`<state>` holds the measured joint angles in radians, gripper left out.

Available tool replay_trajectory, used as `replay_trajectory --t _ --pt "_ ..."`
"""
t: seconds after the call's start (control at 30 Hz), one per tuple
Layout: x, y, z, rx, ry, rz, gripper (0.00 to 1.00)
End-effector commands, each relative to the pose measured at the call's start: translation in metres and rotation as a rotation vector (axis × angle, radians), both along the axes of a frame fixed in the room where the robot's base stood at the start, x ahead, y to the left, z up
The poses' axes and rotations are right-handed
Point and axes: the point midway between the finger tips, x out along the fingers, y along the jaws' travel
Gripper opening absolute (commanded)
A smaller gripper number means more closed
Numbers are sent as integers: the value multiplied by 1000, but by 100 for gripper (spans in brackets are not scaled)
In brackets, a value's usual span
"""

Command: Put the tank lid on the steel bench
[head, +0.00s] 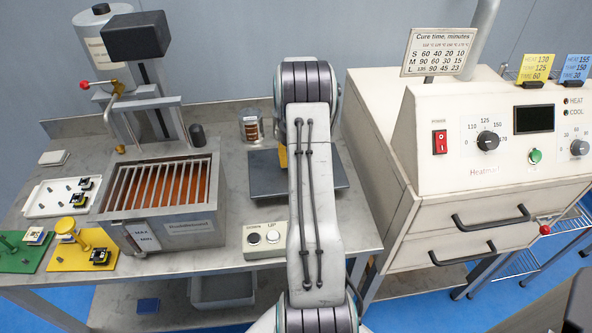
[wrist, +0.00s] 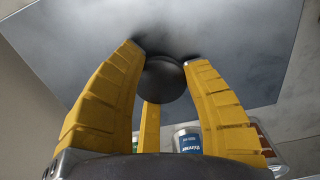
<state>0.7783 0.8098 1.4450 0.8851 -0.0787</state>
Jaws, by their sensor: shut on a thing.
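The tank lid (head: 262,172) is a flat dark grey plate in the head view, over the right part of the steel bench (head: 232,150). My arm hides its middle. In the wrist view the lid (wrist: 225,35) spans the top, and its round black knob (wrist: 165,80) sits between the yellow fingers of my gripper (wrist: 163,54). The gripper is shut on the knob. In the head view only a bit of yellow finger (head: 283,156) shows beside my arm. I cannot tell whether the lid touches the bench top. The tank (head: 165,226) at left is uncovered, with a grille over amber contents.
The cream oven (head: 480,170) stands close on the right. A white tray (head: 45,199) and green and yellow fixtures are at far left. Tins (wrist: 189,139) show in the wrist view.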

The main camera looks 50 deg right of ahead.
Motion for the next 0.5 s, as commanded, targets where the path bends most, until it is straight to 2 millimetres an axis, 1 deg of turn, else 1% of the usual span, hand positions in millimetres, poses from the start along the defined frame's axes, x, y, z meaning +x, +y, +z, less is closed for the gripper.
replay_trajectory --t 0.07,0.33,0.5 --pt "1 0 -2 0 0 0 8" --pt "1 0 -31 1 1 0 8" --pt "1 0 -39 -1 -1 0 8"
